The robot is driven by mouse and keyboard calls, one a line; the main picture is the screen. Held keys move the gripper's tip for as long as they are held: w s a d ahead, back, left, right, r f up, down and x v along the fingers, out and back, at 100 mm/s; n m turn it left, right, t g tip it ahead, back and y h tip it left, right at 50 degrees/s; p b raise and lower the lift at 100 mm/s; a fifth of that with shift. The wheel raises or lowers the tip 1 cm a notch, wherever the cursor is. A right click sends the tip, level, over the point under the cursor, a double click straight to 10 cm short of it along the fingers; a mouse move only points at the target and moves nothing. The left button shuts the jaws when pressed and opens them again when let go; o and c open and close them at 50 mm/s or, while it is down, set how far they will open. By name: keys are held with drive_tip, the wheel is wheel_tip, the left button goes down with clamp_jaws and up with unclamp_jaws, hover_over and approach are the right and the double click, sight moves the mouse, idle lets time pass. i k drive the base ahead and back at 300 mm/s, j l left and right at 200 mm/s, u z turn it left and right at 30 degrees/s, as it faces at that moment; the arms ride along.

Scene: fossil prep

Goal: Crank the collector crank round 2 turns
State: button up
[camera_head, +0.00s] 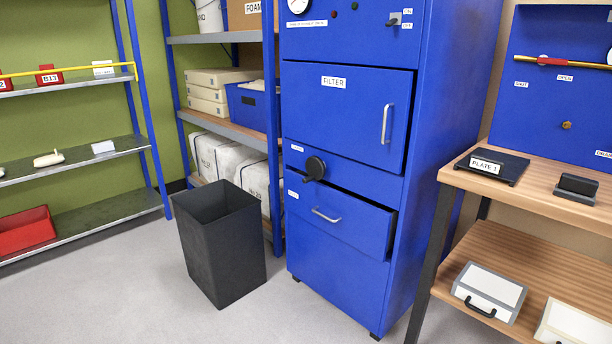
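The collector is a tall blue cabinet (338,268) in the middle of the camera_head view. What looks like its crank (315,167) is a round black piece on the left of its front, between the filter door and the drawer. A short dark part sticks out at the crank's lower left. A small white label beside the crank is too small to read. My gripper is not in view, and nothing touches the crank.
The filter door (345,115) stands slightly ajar, and the drawer (338,217) below the crank sticks out a little. A black bin (222,245) stands on the floor left of the cabinet. A wooden bench (560,205) is at right. Floor in front is clear.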

sight(316, 170)
drive_tip(key=i+j, duration=0.2)
drive_tip(key=i+j+z, duration=0.1)
drive_tip(key=j, duration=0.35)
drive_tip(key=i+j, duration=0.25)
drive_tip(key=i+j+z, duration=0.1)
drive_tip(key=j, duration=0.3)
drive_tip(key=i+j, duration=0.3)
drive_tip(key=i+j+z, duration=0.1)
drive_tip(key=j, duration=0.3)
drive_tip(key=i+j, duration=0.2)
drive_tip(key=j, duration=0.15)
drive_tip(key=z, duration=0.05)
